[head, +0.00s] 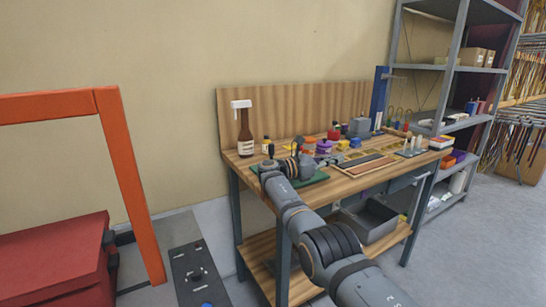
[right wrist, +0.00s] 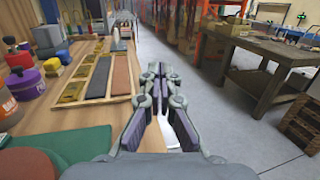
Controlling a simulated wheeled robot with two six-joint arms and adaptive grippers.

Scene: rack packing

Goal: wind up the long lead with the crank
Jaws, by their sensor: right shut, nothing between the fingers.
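My right arm reaches over the front left of the wooden bench in the head view, and its gripper (head: 305,166) is above the green mat (head: 318,178). The right wrist view shows the fingers (right wrist: 163,72) together and empty, over the bench's front edge. The green mat (right wrist: 85,148) lies to their left there. Dark and orange parts (head: 286,163) show beside my wrist in the head view. They are too small and covered to tell whether they are the crank or its reel. I cannot make out the long lead. My left gripper is not in view.
A brown spray bottle (head: 245,135) stands at the bench's left back. Purple, red and yellow items (right wrist: 40,75) and a wooden tray (right wrist: 120,90) lie along the bench. A grey shelf rack (head: 455,70) stands right. An orange frame (head: 130,170) and red box (head: 50,260) stand left.

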